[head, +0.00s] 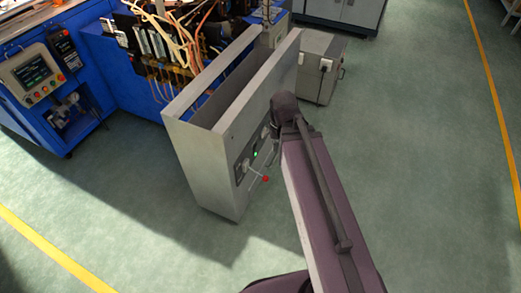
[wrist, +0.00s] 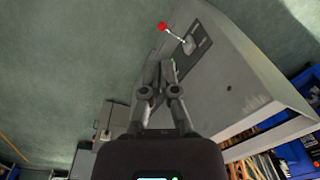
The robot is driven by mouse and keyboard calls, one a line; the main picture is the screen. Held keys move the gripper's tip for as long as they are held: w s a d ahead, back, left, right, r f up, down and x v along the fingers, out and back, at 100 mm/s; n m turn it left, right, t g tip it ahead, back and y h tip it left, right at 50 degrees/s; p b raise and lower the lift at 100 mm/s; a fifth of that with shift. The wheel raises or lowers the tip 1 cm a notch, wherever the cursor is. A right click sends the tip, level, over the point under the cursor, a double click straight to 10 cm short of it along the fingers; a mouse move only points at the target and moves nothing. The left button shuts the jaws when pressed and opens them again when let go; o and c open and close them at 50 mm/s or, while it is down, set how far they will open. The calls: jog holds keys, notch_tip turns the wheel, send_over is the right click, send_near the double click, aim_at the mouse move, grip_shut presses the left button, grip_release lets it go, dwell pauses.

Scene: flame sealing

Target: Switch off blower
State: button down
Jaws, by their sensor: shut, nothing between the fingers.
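The blower's control cabinet, a tall grey metal box (head: 222,140), stands on the green floor in the head view. Its front panel (head: 247,163) carries a lit green lamp (head: 255,154) and a lever with a red knob (head: 265,178). In the wrist view the cabinet (wrist: 232,88) fills the right side, and the red knob (wrist: 162,26) sticks out from the lever plate at the top. My gripper (wrist: 166,66) is shut and empty, its fingertips close to the panel and short of the lever. In the head view my arm hides most of the gripper and part of the panel.
A blue machine (head: 120,90) with cables stands behind and left of the cabinet. A smaller grey box (head: 320,68) stands behind it to the right. Open green floor (head: 420,130) lies to the right and in front.

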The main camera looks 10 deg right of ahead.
jog(key=w+d+f+m+t+y+b, duration=0.2)
jog(key=w+f+m+b, duration=0.5)
jog(key=b, duration=0.4)
jog(key=w+d+f+m+t+y+b, duration=0.2)
jog(key=w+f+m+b, duration=0.5)
jog(key=f+b, duration=0.5)
jog(key=w+d+f+m+t+y+b, duration=0.2)
jog(key=w+d+f+m+b, duration=0.3)
jog(key=f+m+b, duration=0.5)
jog(key=shift+w+d+y+b, duration=0.3)
jog(key=shift+w+y+b, duration=0.65)
jog(key=shift+w, duration=0.2)
jog(key=w+a+r+b+x, duration=0.1)
jog(key=b+x, duration=0.4)
jog(key=x, duration=0.8)
jog(key=shift+a+r+b, duration=0.2)
jog(key=shift+r+b, duration=0.15)
jog(key=shift+r, duration=0.3)
jog(key=shift+s+d, duration=0.1)
jog(key=shift+d, duration=0.05)
